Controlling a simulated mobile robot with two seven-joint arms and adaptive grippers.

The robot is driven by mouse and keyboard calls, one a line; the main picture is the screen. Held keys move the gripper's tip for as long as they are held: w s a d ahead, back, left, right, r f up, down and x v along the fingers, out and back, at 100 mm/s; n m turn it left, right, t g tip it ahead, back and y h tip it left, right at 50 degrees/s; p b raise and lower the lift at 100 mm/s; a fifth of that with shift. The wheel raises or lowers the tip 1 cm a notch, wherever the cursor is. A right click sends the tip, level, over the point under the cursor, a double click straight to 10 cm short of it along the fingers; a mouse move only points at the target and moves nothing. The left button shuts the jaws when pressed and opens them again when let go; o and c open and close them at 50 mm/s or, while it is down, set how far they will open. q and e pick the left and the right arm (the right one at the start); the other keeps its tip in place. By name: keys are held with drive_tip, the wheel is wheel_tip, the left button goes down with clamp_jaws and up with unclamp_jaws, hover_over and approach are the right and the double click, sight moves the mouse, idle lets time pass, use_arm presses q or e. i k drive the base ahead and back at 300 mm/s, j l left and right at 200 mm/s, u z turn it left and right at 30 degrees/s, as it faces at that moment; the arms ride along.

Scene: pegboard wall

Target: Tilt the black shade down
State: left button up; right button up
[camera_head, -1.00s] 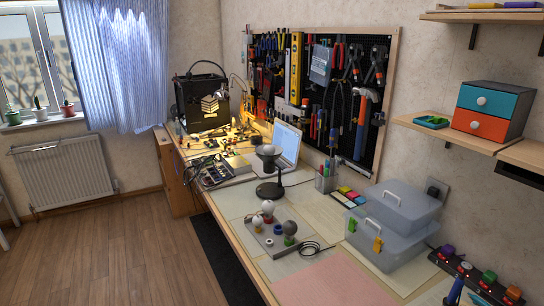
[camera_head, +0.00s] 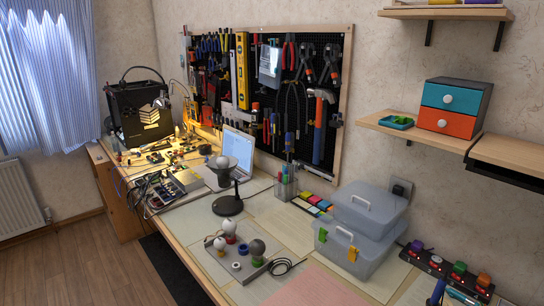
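The black shade (camera_head: 223,178) belongs to a small desk lamp in the middle of the desk. It is a dark cone on a thin upright stem above a round black base (camera_head: 227,206). A pale round bulb (camera_head: 222,162) shows at its top, so its open side seems to face upward. Neither of my grippers is in view, and nothing touches the shade.
An open laptop (camera_head: 238,148) stands just behind the lamp. A pen cup (camera_head: 286,187) and clear lidded boxes (camera_head: 345,255) are to the right. A grey block with bulbs (camera_head: 240,265) lies in front. The pegboard (camera_head: 344,85) hangs behind the desk.

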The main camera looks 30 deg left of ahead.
sight(223, 182)
drive_tip(key=i+j+z, duration=0.1)
drive_tip(key=j+z, duration=0.25)
drive_tip(key=j, duration=0.85)
drive_tip(key=j+z, duration=0.35)
drive_tip(key=j, duration=0.85)
drive_tip(key=k, duration=0.05)
